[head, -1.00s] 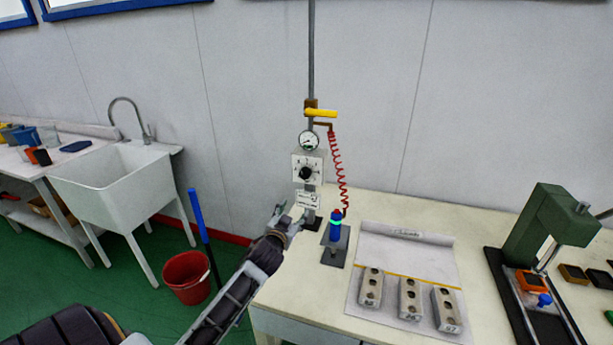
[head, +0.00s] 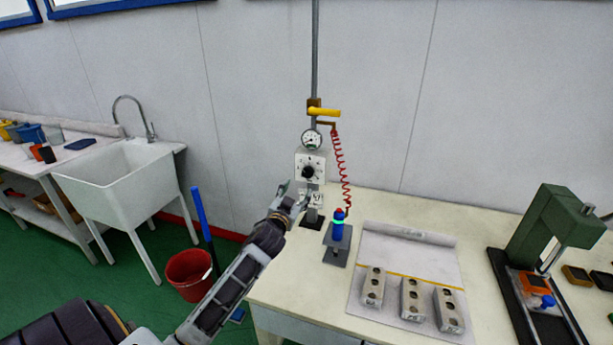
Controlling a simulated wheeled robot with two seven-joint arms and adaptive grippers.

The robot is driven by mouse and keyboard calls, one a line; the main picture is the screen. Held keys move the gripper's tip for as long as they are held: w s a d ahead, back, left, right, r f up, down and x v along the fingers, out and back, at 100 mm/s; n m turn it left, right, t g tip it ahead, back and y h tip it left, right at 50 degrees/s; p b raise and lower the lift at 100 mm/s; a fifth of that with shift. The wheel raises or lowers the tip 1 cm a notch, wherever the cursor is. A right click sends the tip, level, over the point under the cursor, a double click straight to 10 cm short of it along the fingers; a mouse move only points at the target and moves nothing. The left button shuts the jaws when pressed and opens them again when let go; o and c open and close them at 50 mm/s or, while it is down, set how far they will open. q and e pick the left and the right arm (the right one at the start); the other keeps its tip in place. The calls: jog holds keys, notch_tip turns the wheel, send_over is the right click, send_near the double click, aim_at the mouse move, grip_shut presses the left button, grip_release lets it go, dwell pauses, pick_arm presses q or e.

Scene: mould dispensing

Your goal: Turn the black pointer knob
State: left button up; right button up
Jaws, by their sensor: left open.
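The black pointer knob (head: 308,172) sits in the middle of a white dial plate (head: 310,160) on the upright post at the back of the bench. A round gauge (head: 311,139) is just above the plate. My left gripper (head: 294,190) is open and empty, just below and left of the knob. It stands apart from the knob in the picture, and part of it covers the lower label under the plate. My right gripper is not in view.
A yellow lever (head: 324,112) and a coiled red hose (head: 341,170) are above and right of the dial. A blue dispenser (head: 337,228) stands on the bench, near several metal moulds (head: 410,298). A green press (head: 550,228) is at right, a red bucket (head: 188,272) on the floor.

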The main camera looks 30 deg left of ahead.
aim_at(307, 174)
pick_arm(q)
jog(key=shift+p+x, duration=0.4)
jog(key=shift+x, duration=3.35)
jog(key=shift+w+a, duration=0.15)
jog(key=shift+w, duration=0.15)
jog(key=shift+x, duration=2.2)
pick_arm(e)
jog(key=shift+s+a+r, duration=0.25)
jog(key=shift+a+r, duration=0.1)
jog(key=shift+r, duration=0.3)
pick_arm(q)
jog(key=c, duration=1)
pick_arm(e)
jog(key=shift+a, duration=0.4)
